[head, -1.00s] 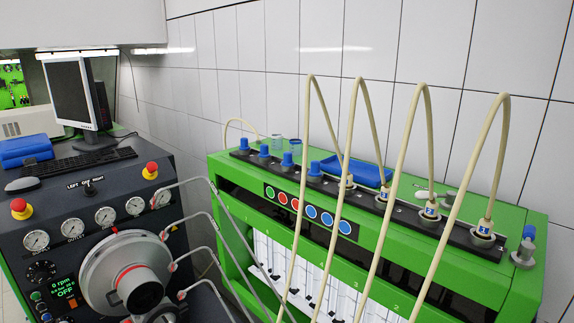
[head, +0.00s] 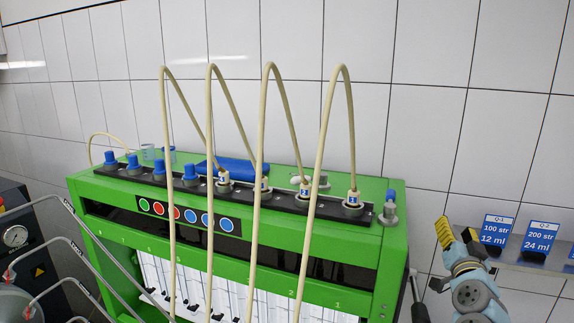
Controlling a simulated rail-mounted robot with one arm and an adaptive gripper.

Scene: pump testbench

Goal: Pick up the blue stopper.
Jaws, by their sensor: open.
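Several blue stoppers sit in a row on the dark rail (head: 270,200) along the top of the green testbench (head: 250,240). Four of them stand at the left part of the rail, among them one at the far left (head: 110,159), one beside the control buttons (head: 159,167) and one nearer the hoses (head: 190,173). Another blue stopper (head: 390,195) stands in a grey holder at the right end of the bench top. My gripper (head: 446,232), with yellow fingers, is at the right, apart from this stopper and to its right. It is open, and I see nothing held in it.
Four beige hoses (head: 265,130) arch up from fittings on the rail and hang down the front. A blue tray (head: 235,168) lies behind the rail. A shelf (head: 520,264) with blue volume signs (head: 497,230) is at the right. A tiled wall stands behind.

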